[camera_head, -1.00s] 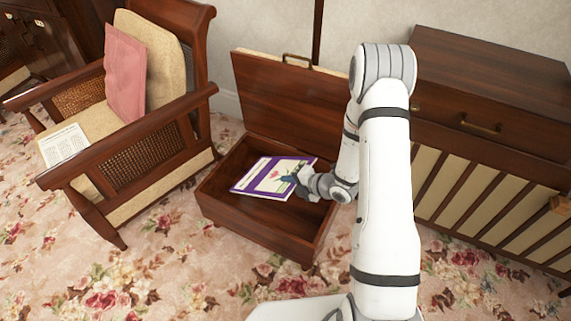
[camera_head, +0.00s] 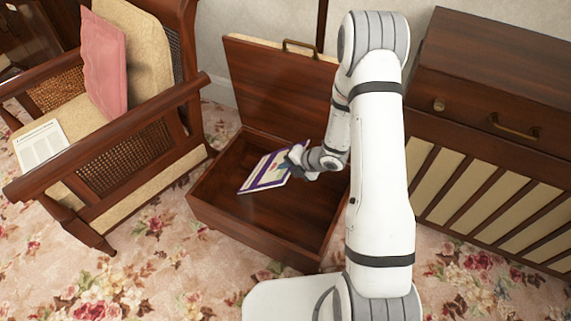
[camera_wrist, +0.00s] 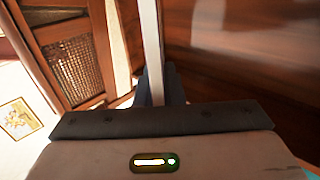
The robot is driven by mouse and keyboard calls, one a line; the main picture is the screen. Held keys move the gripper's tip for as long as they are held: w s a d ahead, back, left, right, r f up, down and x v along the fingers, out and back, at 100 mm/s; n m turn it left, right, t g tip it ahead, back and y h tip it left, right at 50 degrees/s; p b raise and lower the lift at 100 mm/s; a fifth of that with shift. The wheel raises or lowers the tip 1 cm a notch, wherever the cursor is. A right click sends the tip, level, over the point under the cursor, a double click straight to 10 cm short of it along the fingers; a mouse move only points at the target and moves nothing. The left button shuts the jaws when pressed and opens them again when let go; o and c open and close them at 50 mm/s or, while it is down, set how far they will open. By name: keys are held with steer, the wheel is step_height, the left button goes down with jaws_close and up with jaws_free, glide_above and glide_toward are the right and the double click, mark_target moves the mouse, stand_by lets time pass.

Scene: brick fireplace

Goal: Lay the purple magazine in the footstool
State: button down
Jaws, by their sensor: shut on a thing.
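The footstool (camera_head: 250,225) is a dark wooden box with its lid (camera_head: 275,95) raised at the back. My gripper (camera_head: 294,163) is shut on the right edge of the purple magazine (camera_head: 266,172), which has a white and purple cover. The magazine is tilted, over the opening of the footstool, with much of the inside bare around it. I cannot tell whether its lower edge touches the footstool's floor. In the wrist view the magazine (camera_wrist: 151,40) shows edge-on as a pale strip between the dark fingers.
A wooden armchair (camera_head: 120,150) with a pink cushion (camera_head: 104,68) and a newspaper (camera_head: 40,145) stands at the left. A wooden cabinet (camera_head: 490,110) stands at the right. Floral carpet (camera_head: 150,270) lies open in front.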

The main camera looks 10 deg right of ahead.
step_height(320, 180, down, 16)
steer(key=b, duration=1.2)
steer(key=shift+d, duration=0.15)
steer(key=c, duration=1.5)
jaws_free()
steer(key=shift+p+v, duration=1.75)
steer(key=shift+v, duration=2.15)
